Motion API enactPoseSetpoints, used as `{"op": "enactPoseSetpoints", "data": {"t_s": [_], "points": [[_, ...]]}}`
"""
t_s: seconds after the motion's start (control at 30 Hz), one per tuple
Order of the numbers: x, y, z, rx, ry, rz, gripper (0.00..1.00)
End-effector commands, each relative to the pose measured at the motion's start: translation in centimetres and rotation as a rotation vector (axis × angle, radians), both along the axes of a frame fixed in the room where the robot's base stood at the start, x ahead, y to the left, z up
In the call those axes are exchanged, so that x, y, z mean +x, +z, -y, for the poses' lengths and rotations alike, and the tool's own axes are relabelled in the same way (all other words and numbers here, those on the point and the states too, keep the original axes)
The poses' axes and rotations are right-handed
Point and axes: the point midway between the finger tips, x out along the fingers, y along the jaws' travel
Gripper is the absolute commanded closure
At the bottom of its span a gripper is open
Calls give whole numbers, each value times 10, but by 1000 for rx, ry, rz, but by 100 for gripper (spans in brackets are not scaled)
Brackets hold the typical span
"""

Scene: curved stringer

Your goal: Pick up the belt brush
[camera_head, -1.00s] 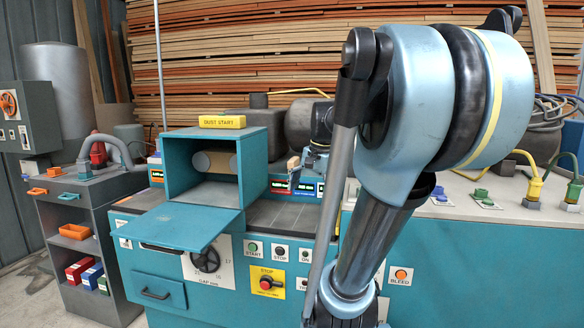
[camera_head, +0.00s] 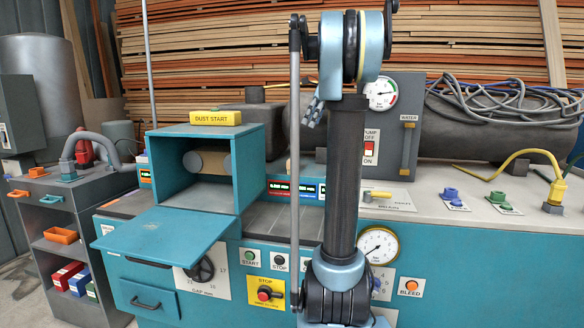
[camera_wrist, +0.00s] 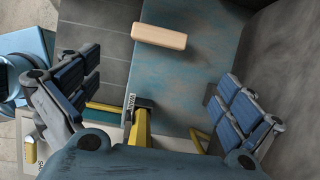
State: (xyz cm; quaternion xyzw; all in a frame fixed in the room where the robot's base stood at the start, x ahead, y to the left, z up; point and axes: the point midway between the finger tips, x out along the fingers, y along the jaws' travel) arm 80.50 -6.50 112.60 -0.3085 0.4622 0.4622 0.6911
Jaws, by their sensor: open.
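A tan, round-edged block (camera_wrist: 158,36), the only thing here that looks like the belt brush, lies near the top middle of the wrist view. It sits by the border of grey tiles and a worn teal surface; no bristles show. In the head view, a small tan patch (camera_head: 289,165) behind my arm may be the same block. My gripper (camera_wrist: 157,70) is open and empty, with its blue-padded fingers wide apart. The block is beyond the fingertips, apart from them. In the head view, my gripper (camera_head: 313,112) is mostly hidden behind my arm.
A teal open-front box (camera_head: 207,165) with a lowered flap stands left of my arm, with a yellow dust-start block (camera_head: 216,117) on top. A yellow handle (camera_wrist: 140,126) shows below the block in the wrist view. The right counter (camera_head: 475,190) holds cables and connectors.

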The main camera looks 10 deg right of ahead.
Motion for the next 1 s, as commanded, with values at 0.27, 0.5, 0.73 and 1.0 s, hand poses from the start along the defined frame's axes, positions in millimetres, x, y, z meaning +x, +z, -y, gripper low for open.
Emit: {"op": "enactPoseSetpoints", "data": {"t_s": [0.27,0.5,0.73,1.0], "points": [[7,-39,-15,0,-1,0,0],[13,-78,-31,0,0,0,0],[17,-105,-41,0,-1,-1,0],[20,-121,-49,0,0,0,0]]}}
